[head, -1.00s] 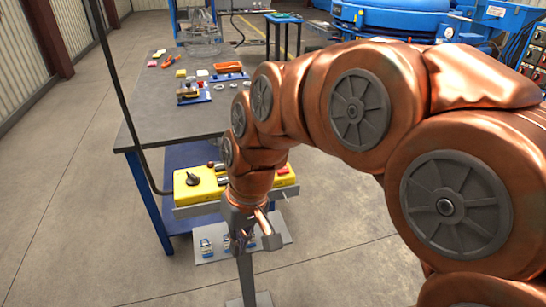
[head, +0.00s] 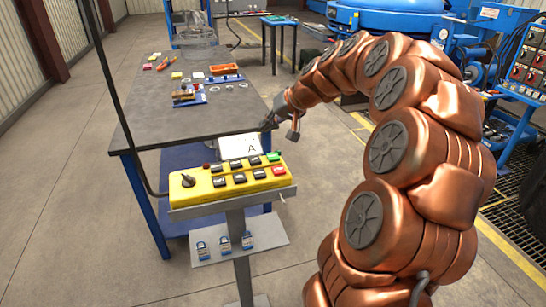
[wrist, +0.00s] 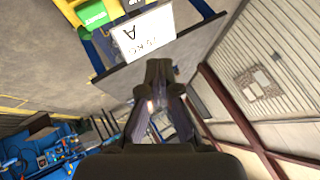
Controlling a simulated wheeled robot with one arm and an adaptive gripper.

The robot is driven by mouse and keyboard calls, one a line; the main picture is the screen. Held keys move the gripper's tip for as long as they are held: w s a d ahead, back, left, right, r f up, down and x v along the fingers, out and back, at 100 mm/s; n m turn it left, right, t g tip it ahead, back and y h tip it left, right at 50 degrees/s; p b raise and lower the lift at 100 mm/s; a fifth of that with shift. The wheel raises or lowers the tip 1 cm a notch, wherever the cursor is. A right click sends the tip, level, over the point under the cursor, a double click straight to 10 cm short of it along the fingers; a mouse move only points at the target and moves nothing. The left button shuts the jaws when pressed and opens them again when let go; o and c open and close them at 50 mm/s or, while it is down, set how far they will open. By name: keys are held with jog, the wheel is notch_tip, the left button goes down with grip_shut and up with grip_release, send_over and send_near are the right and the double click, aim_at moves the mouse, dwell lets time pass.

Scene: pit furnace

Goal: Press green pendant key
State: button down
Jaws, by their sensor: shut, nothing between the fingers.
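The yellow pendant box (head: 228,184) sits on a grey stand, with two rows of mostly black keys and a black knob at its left end. The green key (head: 273,157) is at the right end of the back row, just behind a red key (head: 278,171). The green key also shows at the top left of the wrist view (wrist: 92,14). My gripper (head: 267,125) appears above the green key in the head view, apart from it, near the white card. In the wrist view my gripper (wrist: 158,66) is shut and empty, pointing away from the key.
A white card marked A (head: 240,146) stands behind the pendant. The grey table (head: 190,122) behind carries small parts and an orange tray (head: 225,69). A thin pole rises at the left. Floor in front is clear.

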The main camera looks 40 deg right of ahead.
jog(key=d, duration=0.3)
jog(key=shift+w+r+t, duration=0.15)
jog(key=shift+w+t, duration=0.1)
jog(key=shift+t, duration=0.05)
jog(key=b, duration=0.3)
send_over(275, 156)
notch_tip(275, 156, down, 8)
jog(key=shift+r, duration=0.25)
jog(key=shift+f+b, duration=0.55)
jog(key=shift+f, duration=0.1)
jog(key=shift+f, duration=0.15)
dwell(0.8)
jog(key=shift+f+b, duration=0.3)
jog(key=shift+b, duration=0.2)
